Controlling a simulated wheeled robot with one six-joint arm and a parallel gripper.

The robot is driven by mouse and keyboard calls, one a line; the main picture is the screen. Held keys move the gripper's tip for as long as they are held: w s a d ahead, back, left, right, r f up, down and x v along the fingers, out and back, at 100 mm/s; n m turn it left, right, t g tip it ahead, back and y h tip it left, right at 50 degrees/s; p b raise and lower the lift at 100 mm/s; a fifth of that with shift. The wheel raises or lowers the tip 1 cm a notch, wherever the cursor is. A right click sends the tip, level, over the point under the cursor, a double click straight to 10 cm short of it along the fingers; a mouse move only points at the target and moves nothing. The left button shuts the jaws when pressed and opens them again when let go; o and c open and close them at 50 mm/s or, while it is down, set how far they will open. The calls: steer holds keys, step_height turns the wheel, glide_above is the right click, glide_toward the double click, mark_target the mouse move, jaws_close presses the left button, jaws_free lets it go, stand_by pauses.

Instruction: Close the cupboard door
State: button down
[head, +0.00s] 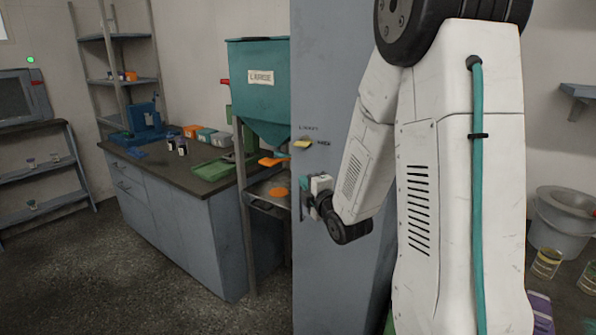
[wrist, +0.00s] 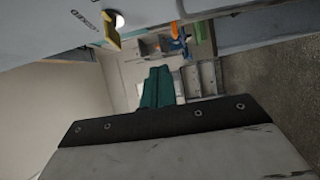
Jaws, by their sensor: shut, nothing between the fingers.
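The tall grey-blue cupboard door (head: 335,75) stands upright in the middle of the head view, partly hidden by my arm. In the wrist view its surface (wrist: 40,25) runs across the top left. A yellow piece (head: 303,143) sticks out from the door beside small lettering, and it also shows in the wrist view (wrist: 111,32). My gripper (head: 304,184) is by the door's left edge, below the yellow piece. Its teal fingers (wrist: 158,88) are shut and empty. I cannot tell whether they touch the door, or how far it stands open.
A teal hopper (head: 262,85) on a metal frame stands just left of the door. Beyond it is a grey bench (head: 190,225) with a dark top holding small boxes and a blue press. Bare floor (head: 90,280) lies at the front left. Buckets (head: 560,235) stand at the right.

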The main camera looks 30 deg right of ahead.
glide_toward(296, 165)
steer(key=w+a+r, duration=0.1)
steer(key=w+a, duration=0.3)
steer(key=w, duration=0.1)
steer(key=shift+w+d+r, duration=0.1)
steer(key=shift+w+d, duration=0.45)
steer(key=shift+d, duration=0.4)
steer(key=shift+w+d, duration=0.6)
steer(key=shift+d, duration=0.35)
steer(key=shift+d, duration=0.1)
